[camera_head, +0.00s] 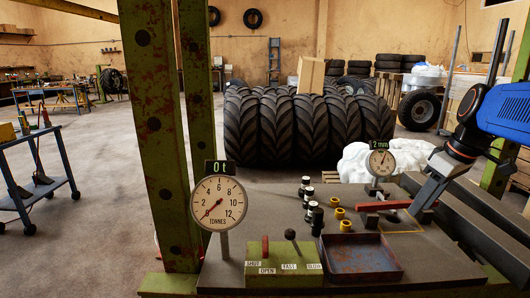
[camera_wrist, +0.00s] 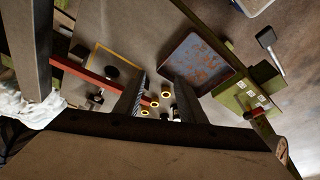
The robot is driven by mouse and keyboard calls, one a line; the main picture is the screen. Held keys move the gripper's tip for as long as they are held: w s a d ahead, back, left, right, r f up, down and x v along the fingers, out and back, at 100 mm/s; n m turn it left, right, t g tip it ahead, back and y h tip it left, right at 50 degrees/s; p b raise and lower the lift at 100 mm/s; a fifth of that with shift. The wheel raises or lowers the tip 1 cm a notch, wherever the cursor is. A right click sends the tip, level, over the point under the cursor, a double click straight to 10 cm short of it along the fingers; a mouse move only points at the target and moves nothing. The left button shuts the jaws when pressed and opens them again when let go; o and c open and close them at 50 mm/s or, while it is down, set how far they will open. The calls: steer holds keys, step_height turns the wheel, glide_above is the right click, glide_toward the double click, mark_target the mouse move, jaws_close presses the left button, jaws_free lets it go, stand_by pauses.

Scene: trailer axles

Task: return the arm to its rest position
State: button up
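My gripper (camera_head: 424,208) is at the right side of the dark bench top (camera_head: 245,258), at the end of my blue arm, pointing down. In the wrist view my gripper (camera_wrist: 158,100) has its two dark fingers apart, with nothing between them; bench parts show beyond the gap. A red bar (camera_head: 382,205) is just left of the gripper in the head view. It also shows in the wrist view (camera_wrist: 88,72), running up to the left finger; I cannot tell whether they touch.
A gauge reading 2 mm (camera_head: 380,163) stands close by my arm; a tonnes gauge (camera_head: 219,203) stands at left. Black cylinders, yellow rings (camera_head: 346,225), a reddish tray (camera_head: 360,258) and a lever box (camera_head: 284,264) are on the bench. Green posts (camera_head: 150,120) rise at left.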

steer(key=s+a+f+m+t, duration=0.1)
steer(key=s+a+f+m, duration=0.1)
steer(key=s+a+f, duration=0.3)
steer(key=s+a+f+m+h, duration=0.1)
steer(key=s+a+f+m, duration=0.2)
steer(key=s+f, duration=0.6)
steer(key=s+a, duration=0.2)
steer(key=s, duration=0.1)
steer(key=shift+f+m+t+h, duration=0.3)
steer(key=shift+f+t, duration=0.05)
steer(key=shift+t, duration=0.05)
